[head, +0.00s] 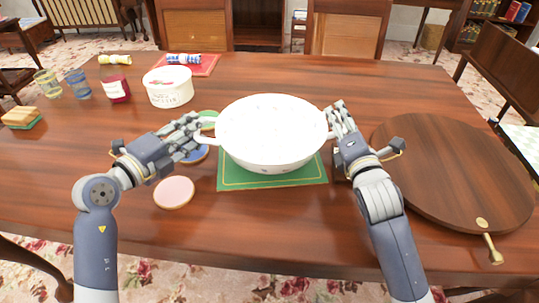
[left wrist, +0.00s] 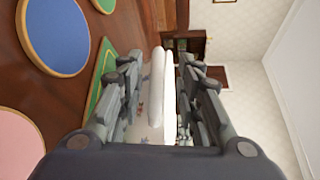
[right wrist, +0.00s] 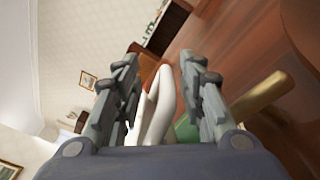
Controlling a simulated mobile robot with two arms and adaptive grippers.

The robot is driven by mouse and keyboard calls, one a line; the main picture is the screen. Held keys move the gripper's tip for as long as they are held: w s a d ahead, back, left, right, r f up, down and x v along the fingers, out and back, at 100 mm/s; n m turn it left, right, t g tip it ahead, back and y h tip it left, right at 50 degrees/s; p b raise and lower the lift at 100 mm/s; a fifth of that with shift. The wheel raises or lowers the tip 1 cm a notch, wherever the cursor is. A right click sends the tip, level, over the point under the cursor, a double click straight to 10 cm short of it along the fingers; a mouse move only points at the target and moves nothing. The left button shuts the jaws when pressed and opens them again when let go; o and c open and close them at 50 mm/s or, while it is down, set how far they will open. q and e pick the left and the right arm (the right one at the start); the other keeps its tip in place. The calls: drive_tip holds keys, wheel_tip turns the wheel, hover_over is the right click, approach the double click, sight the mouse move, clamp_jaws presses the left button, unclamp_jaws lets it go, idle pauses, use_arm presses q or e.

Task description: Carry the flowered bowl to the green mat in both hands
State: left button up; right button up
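The flowered bowl (head: 272,135), white with small flower marks, is upright over the green mat (head: 272,182), covering much of it. I cannot tell whether its base touches the mat. My left gripper (head: 195,128) is at the bowl's left handle (head: 208,139). In the left wrist view the handle (left wrist: 157,85) lies between its open fingers, with a gap showing. My right gripper (head: 338,115) is at the bowl's right side. In the right wrist view the white handle (right wrist: 158,105) lies between its spread fingers.
A pink coaster (head: 174,192) and a blue one (head: 195,155) lie left of the mat. A white tub (head: 168,88) and red jar (head: 116,88) stand behind left. A round wooden board (head: 455,175) fills the right. The front centre of the table is clear.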

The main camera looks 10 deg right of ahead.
use_arm(q)
drive_tip(key=v, duration=1.1)
use_arm(e)
drive_tip(key=s, duration=1.2)
use_arm(q)
drive_tip(key=shift+s+a+r, duration=0.1)
use_arm(e)
drive_tip(key=shift+a+r, duration=0.1)
